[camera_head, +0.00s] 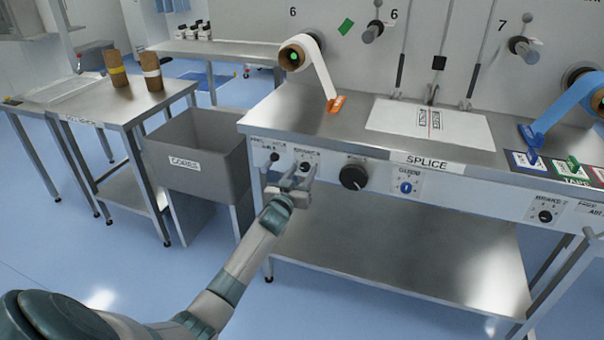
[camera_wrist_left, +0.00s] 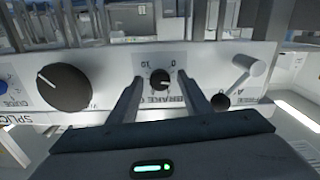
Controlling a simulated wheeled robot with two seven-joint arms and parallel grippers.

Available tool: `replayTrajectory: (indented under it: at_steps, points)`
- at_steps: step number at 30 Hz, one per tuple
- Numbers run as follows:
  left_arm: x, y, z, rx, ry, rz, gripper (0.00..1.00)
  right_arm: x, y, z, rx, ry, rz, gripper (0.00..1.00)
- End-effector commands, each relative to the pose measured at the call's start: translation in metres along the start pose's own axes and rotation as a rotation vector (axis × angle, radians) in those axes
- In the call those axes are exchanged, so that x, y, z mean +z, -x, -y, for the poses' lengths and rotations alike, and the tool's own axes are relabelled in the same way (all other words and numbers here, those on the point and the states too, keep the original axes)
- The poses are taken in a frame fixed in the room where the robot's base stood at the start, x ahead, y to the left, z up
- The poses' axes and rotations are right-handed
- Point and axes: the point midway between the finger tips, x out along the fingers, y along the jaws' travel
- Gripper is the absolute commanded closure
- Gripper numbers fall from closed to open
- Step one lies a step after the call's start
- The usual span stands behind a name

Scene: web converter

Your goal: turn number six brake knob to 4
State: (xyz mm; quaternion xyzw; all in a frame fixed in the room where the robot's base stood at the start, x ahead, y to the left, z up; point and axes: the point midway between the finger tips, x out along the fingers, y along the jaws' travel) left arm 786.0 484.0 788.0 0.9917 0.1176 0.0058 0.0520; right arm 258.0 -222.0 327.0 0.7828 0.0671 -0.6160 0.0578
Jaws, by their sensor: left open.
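The brake 6 knob (camera_head: 304,167) is a small black dial on the white front panel of the splice table, near its left end. The left wrist view shows the knob (camera_wrist_left: 160,80) upside down, with a small white mark and a scale around it; the exact setting is too small to read. My left gripper (camera_head: 299,179) is in front of the knob. In the left wrist view, the open fingers of my left gripper (camera_wrist_left: 160,90) stand on either side of the knob, with visible gaps. My right gripper is not in view.
A large black knob (camera_head: 353,177) and a blue guide switch (camera_head: 405,187) lie along the panel to the right. A lever (camera_wrist_left: 240,80) stands close beside the gripper in the wrist view. A grey cores bin (camera_head: 195,165) stands left of the table.

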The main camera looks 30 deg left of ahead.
Motion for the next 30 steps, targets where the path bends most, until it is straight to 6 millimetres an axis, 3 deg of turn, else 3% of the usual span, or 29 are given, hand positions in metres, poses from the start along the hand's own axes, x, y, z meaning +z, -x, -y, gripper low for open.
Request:
replayTrajectory:
  at_steps: [6, 11, 22, 30]
  points:
    - [-0.0002, 0.0000, -0.0001, 0.000, 0.000, 0.000, 0.58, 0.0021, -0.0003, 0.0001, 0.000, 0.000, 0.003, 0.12]
    - [-0.0002, 0.0001, -0.0001, 0.000, 0.000, 0.000, 0.96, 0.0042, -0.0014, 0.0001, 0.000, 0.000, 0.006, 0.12]
    - [-0.0004, 0.0002, -0.0002, 0.000, -0.026, 0.000, 0.97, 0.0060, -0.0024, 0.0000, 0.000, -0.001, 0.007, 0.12]
    - [-0.0010, 0.0003, -0.0001, 0.001, -0.143, -0.001, 0.97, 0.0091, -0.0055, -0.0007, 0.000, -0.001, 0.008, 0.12]
